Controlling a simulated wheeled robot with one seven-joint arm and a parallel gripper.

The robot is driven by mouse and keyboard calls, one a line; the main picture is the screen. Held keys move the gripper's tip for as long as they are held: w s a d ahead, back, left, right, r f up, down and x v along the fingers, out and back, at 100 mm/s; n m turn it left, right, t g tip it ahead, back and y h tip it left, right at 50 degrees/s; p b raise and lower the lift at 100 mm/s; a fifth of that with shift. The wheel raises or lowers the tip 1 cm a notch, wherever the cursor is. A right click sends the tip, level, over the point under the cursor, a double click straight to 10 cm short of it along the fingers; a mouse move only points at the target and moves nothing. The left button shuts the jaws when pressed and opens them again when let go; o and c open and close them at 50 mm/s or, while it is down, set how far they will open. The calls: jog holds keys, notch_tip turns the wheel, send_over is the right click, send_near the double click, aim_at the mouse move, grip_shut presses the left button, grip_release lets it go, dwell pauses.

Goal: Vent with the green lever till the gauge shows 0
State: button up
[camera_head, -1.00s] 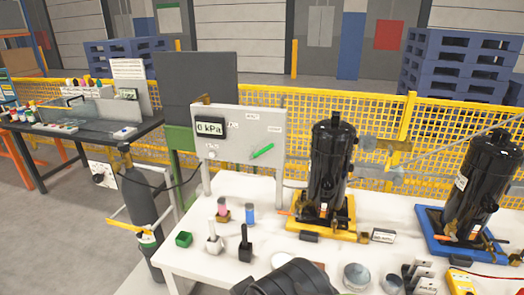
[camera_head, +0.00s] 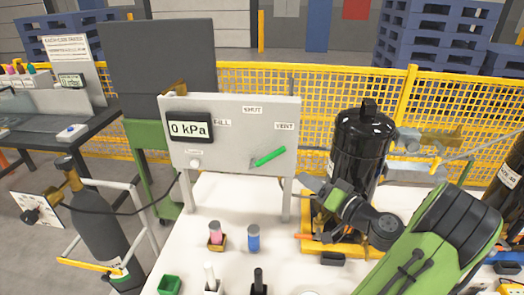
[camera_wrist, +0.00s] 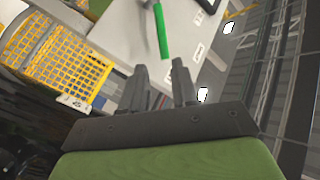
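The green lever (camera_head: 270,156) is on the front of the grey panel (camera_head: 230,110). It slants up to the right, its free end just below the VENT label (camera_head: 285,126). The gauge (camera_head: 189,127) at the panel's upper left reads 0 kPa. My gripper (camera_head: 312,188) is to the right of and below the lever, in front of the black compressor. In the wrist view my gripper's two fingers (camera_wrist: 162,76) are apart with nothing between them. The lever (camera_wrist: 161,30) shows there just beyond the fingertips, apart from them.
A black compressor (camera_head: 362,140) on a yellow base stands right of the panel. Pink (camera_head: 215,233) and blue (camera_head: 253,238) small cylinders stand on the white table (camera_head: 190,250) in front. A grey gas cylinder (camera_head: 97,225) is at left. A yellow mesh fence runs behind.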

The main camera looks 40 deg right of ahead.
aim_at(271, 156)
jog(key=w, duration=1)
jog(key=w+d+p, duration=0.1)
jog(key=w, duration=0.4)
jog(key=shift+w, duration=0.1)
grip_shut()
